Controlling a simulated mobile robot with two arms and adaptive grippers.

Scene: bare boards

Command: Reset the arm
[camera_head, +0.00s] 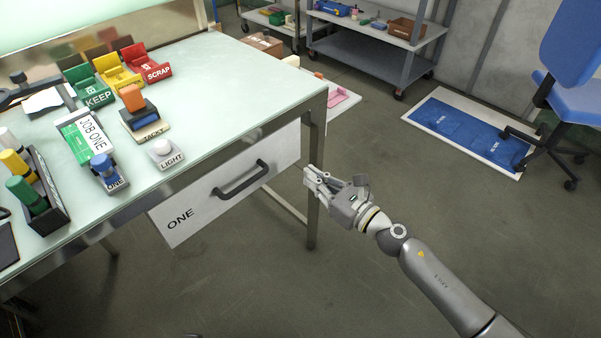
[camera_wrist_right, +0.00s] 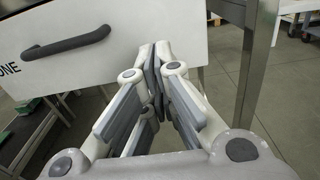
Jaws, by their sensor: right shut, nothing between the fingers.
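My right gripper (camera_head: 312,176) is in the head view, to the right of the table drawer and near the table's front leg. Its fingers are shut with nothing between them. It points left toward the drawer front. In the wrist view my right gripper (camera_wrist_right: 153,75) shows its closed fingers in front of the drawer's right end. The drawer (camera_head: 215,200), marked ONE, has a dark handle (camera_head: 241,179); the handle also shows in the wrist view (camera_wrist_right: 66,43). The gripper is apart from the handle. My left gripper is not in view.
On the glass-topped table (camera_head: 225,80) stand green, yellow and red trays (camera_head: 119,72), a TACKY stand (camera_head: 143,120) and a LIGHT button (camera_head: 164,152). A metal table leg (camera_head: 314,185) is close to my gripper. A blue chair (camera_head: 570,80) stands right. The floor around my arm is clear.

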